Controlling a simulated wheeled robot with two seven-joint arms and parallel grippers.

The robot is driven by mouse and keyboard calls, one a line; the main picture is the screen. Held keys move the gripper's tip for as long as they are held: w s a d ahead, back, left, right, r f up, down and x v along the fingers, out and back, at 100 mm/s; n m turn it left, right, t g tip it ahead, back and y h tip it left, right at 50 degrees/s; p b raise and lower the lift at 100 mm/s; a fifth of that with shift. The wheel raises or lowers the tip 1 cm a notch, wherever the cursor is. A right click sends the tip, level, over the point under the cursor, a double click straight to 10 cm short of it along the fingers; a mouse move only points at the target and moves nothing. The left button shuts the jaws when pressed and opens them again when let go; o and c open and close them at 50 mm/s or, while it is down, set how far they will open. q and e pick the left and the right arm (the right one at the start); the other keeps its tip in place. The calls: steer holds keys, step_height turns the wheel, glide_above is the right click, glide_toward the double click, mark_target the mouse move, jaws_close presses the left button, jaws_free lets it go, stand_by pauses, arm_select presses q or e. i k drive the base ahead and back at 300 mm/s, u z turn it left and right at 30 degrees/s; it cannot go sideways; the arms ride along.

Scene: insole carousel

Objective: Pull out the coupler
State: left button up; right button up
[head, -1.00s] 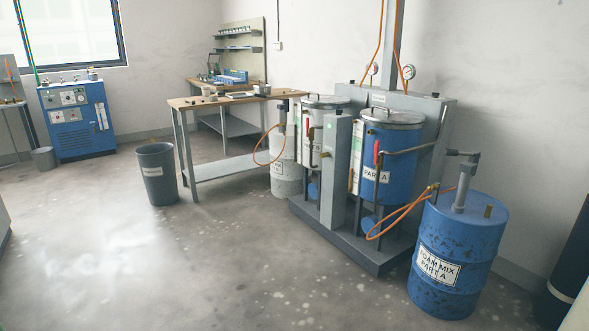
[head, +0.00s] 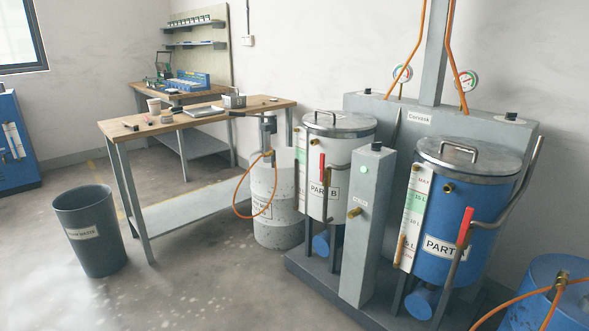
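No part is clearly marked as the coupler. A brass fitting (head: 562,278) with orange hose (head: 520,297) running to it shows at the blue drum (head: 545,272), cut off at the bottom right corner. A grey pump (head: 268,138) with another orange hose (head: 238,198) stands on the white drum (head: 277,222). Other brass fittings show on the blue PART A tank (head: 480,215), the white PART B tank (head: 340,165) and the grey pillar (head: 368,222). Neither of my grippers is in view.
The tanks stand on a dark base (head: 318,268) before a grey cabinet (head: 420,118). A wooden-topped workbench (head: 150,126) stands left of them, with a grey waste bin (head: 88,235) before it. The floor at the lower left is clear.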

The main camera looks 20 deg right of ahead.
mark_target(561, 285)
steer(key=z, duration=0.8)
steer(key=i, duration=1.6)
steer(key=z, duration=1.75)
steer(key=i, duration=0.5)
steer(key=z, duration=0.4)
